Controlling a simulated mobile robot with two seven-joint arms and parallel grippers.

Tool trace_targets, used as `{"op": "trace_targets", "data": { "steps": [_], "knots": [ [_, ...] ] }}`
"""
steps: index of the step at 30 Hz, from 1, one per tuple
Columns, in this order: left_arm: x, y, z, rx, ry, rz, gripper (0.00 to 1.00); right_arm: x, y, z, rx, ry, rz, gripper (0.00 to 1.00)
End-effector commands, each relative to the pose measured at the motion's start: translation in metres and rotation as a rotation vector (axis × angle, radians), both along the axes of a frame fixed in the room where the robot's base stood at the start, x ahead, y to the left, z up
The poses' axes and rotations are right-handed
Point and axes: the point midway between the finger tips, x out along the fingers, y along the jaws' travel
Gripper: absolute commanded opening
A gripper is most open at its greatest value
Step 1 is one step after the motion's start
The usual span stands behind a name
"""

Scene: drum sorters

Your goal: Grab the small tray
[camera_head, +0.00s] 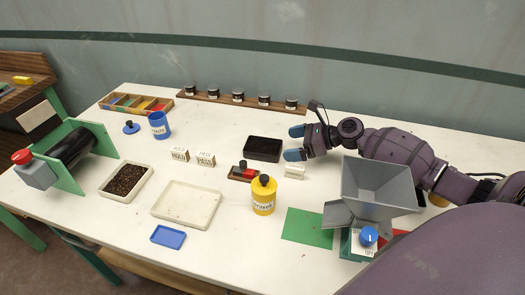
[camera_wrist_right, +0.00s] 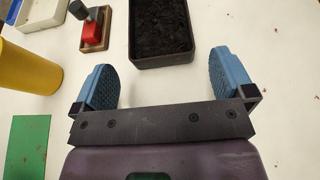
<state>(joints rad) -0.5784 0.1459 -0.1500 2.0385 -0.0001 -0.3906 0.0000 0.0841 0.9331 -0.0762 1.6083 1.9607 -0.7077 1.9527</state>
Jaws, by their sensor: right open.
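A small black tray (camera_head: 262,158) with dark, crumbly contents lies on the white table right of centre in the head view. It also shows in the right wrist view (camera_wrist_right: 163,62), ahead of the fingers and roughly between their lines. My right gripper (camera_head: 295,143) is open, with blue pads just right of this tray; in the wrist view its fingers (camera_wrist_right: 168,82) are empty and apart from the tray. A small flat blue tray (camera_head: 168,237) lies near the table's front edge, far from the gripper. My left gripper is in neither view.
A grey hopper (camera_head: 377,188) stands right. Cream trays (camera_head: 187,221) lie left. A jar rack (camera_head: 240,99) is behind.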

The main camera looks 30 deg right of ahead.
Motion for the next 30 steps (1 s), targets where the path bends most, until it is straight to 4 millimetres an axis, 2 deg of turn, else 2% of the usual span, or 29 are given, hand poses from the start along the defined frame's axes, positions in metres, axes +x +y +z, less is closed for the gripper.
{"op": "trace_targets", "data": {
  "steps": [7,12,20,21,23,28,30],
  "knots": [
    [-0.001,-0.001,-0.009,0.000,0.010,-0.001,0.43,0.018,0.019,-0.022,0.000,0.001,0.002,1.00],
    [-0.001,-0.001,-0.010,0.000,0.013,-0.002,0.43,0.029,0.029,-0.026,0.000,0.001,0.001,1.00],
    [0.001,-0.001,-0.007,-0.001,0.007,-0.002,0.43,0.031,0.031,-0.026,0.000,0.000,0.001,1.00],
    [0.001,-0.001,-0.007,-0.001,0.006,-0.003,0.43,0.031,0.031,-0.026,0.000,0.000,0.001,0.98],
    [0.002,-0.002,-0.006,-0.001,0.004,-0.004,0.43,0.031,0.031,-0.026,0.000,0.000,0.001,0.89],
    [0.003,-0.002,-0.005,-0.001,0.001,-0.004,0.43,0.031,0.031,-0.026,0.000,0.000,0.001,0.63],
    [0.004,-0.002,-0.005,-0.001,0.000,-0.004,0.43,0.031,0.030,-0.026,0.000,0.000,0.001,0.60]
  ]
}}
